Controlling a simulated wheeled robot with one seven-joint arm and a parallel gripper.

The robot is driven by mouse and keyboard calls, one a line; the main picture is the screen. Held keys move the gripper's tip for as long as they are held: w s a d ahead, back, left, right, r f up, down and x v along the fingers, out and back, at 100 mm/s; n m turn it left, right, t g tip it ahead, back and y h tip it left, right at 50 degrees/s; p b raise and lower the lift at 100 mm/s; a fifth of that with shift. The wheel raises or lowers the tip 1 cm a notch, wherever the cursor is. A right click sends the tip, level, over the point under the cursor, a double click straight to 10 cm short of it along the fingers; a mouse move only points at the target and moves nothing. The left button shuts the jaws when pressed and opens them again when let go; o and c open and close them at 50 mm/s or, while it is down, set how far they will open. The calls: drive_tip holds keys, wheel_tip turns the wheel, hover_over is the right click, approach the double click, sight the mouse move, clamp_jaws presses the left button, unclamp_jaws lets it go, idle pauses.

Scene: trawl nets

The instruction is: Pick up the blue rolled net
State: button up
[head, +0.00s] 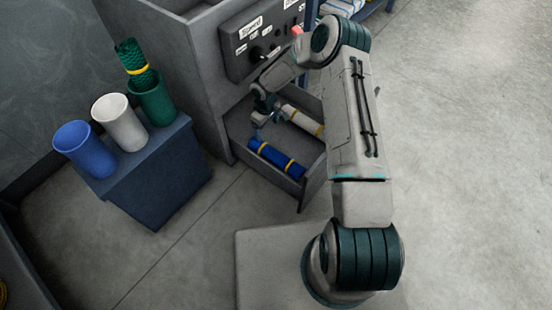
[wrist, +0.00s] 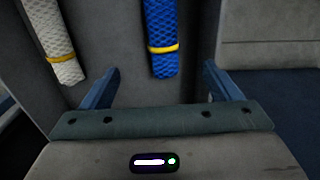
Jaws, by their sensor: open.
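The blue rolled net (head: 276,159) lies in an open grey drawer (head: 237,132), with yellow bands around it. In the wrist view the blue rolled net (wrist: 162,38) shows ahead of the fingers, lined up between them and apart from them, with a yellow band near its close end. My gripper (head: 266,122) is above the drawer, beside the blue net in the head view. In the wrist view my gripper (wrist: 160,85) is open and empty, its two blue fingers wide apart.
A white rolled net (head: 302,120) lies in the same drawer; it also shows in the wrist view (wrist: 52,40). A dark blue stand (head: 160,185) at left holds blue (head: 85,148), white (head: 119,122) and green (head: 153,98) cups. A green rolled net (head: 133,62) stands in the green cup. A control panel (head: 262,38) is above the drawer.

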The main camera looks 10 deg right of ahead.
sight(266, 147)
drive_tip(key=f+b, duration=0.1)
drive_tip(key=f, duration=0.2)
drive_tip(key=f+b, duration=0.1)
drive_tip(key=f, duration=0.3)
drive_tip(key=f+b, duration=0.1)
drive_tip(key=f, duration=0.2)
drive_tip(key=shift+w+a+f, duration=0.15)
drive_tip(key=shift+a+f, duration=0.1)
drive_tip(key=shift+f, duration=0.05)
drive_tip(key=shift+w+a+f+b, duration=0.1)
drive_tip(key=shift+f+b, duration=0.75)
drive_tip(key=shift+f, duration=0.5)
drive_tip(key=shift+w+a+f+b, duration=0.1)
drive_tip(key=shift+f+b, duration=0.75)
drive_tip(key=shift+f, duration=0.5)
drive_tip(key=shift+r, duration=0.15)
drive_tip(key=c, duration=1.4)
